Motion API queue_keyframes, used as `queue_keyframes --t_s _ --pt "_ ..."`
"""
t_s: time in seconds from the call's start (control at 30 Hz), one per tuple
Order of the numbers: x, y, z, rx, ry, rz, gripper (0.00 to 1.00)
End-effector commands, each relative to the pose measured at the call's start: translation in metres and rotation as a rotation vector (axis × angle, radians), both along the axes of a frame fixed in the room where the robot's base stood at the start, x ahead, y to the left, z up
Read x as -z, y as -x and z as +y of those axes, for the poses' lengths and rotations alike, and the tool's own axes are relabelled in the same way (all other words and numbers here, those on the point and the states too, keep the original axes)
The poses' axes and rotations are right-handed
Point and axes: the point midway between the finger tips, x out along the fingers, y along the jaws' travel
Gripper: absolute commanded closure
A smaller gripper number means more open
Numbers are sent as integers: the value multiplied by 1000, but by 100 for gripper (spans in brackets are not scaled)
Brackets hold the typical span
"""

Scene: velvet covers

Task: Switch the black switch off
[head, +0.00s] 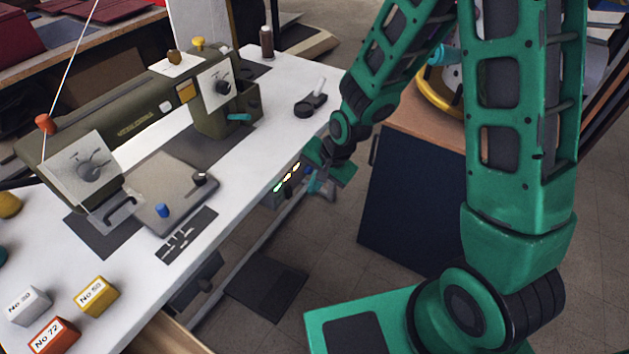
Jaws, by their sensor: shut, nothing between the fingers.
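A dark control box (271,198) with several lit yellow and green marks hangs under the front edge of the white table. My gripper (314,184) is at the right end of this box, small in the picture, with its fingers shut and empty. I cannot tell whether it touches the box. No black switch shows clearly on the box; that end is partly hidden by my gripper. A black dial knob (222,87) sits on a white plate at the right end of the olive sewing machine (150,115), well away from my gripper.
The white table (250,150) carries the machine, a blue knob (162,210), a black knob (200,179) and labelled yellow (97,296), white (29,305) and orange (54,335) blocks. A dark panel (410,200) stands right of my gripper. A bar runs below the table.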

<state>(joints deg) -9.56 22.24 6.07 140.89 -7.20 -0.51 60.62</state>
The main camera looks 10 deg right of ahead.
Motion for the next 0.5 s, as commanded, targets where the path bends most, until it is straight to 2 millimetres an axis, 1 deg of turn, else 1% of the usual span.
queue_keyframes --t_s 0.03,0.4,0.5 --pt "8 -1 2 -2 1 5 100" --pt "56 -12 15 -2 1 3 100" --pt "58 -24 26 -3 -1 -1 100"
